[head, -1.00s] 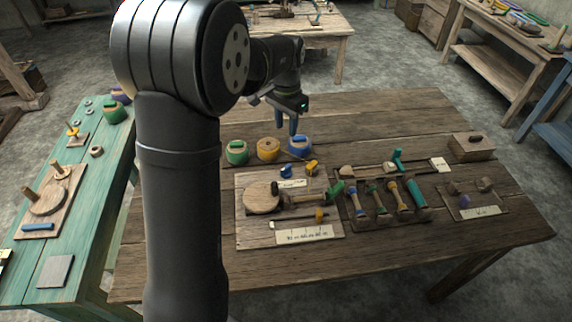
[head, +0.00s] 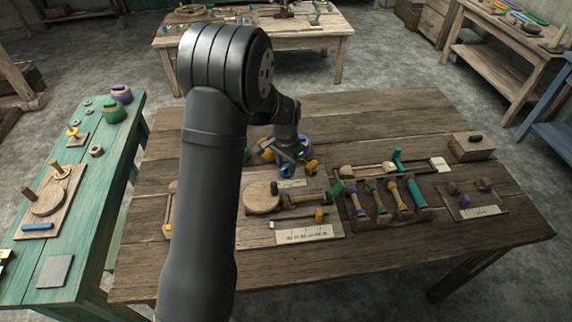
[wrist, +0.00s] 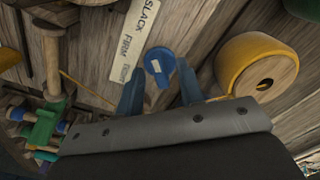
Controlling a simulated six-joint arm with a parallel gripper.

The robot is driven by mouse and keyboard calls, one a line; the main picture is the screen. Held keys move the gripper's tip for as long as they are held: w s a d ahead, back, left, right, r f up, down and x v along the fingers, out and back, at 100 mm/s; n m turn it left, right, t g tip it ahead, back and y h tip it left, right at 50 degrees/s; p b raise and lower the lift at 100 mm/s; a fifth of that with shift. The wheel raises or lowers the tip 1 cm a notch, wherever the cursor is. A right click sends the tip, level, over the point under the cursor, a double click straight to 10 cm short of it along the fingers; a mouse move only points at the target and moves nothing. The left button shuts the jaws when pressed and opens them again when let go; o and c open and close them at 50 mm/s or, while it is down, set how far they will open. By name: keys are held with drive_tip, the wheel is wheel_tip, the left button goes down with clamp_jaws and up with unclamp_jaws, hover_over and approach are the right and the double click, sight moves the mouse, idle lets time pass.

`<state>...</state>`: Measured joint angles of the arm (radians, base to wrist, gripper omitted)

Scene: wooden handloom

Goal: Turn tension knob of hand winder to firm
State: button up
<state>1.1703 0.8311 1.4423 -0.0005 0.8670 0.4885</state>
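The blue tension knob (wrist: 159,66) shows in the wrist view with a pale mark on its face. A white label strip (wrist: 132,40) beside it reads SLACK and FIRM, with a further word too small to read. My gripper (wrist: 160,78) is open, with one blue finger on each side of the knob; I cannot tell whether either touches it. In the head view my gripper (head: 287,168) is low over the back of the winder board, partly covering the knob area. The hand winder's wooden disc (head: 262,198) and board (head: 252,236) are in front of it.
A rack of several coloured-handled tools (head: 382,206) is to the right of the winder. The front of the table (head: 370,262) is clear.

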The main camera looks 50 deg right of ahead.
drive_tip(key=shift+f, duration=0.1)
clamp_jaws()
drive_tip(key=shift+n, duration=0.4)
drive_tip(key=n, duration=0.4)
drive_tip(key=shift+n, duration=0.3)
drive_tip(key=n, duration=0.4)
drive_tip(key=shift+n, duration=0.3)
unclamp_jaws()
